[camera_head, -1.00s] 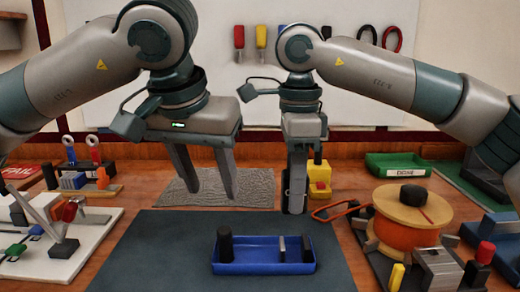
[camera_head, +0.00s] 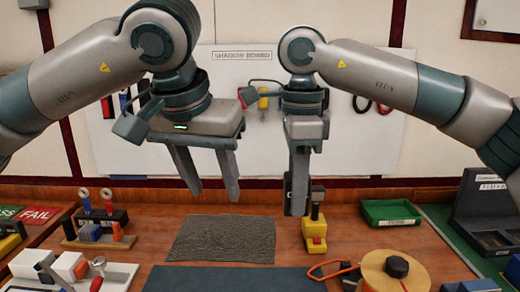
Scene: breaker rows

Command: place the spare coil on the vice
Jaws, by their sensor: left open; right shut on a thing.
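My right gripper (camera_head: 298,208) is shut, its fingers pointing down above the workbench, left of the yellow block. A dark sliver shows beside its fingers; the held thing is mostly hidden, and I cannot tell whether it is the spare coil. My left gripper (camera_head: 208,194) is open and empty, pointing down above the grey textured mat.
The grey textured mat (camera_head: 222,240) is bare. A yellow block (camera_head: 314,229) with a dark top stands right of it. A green tray (camera_head: 391,213) is at the back right, a dark stand (camera_head: 490,210) at far right. Small tools (camera_head: 97,228) stand at left.

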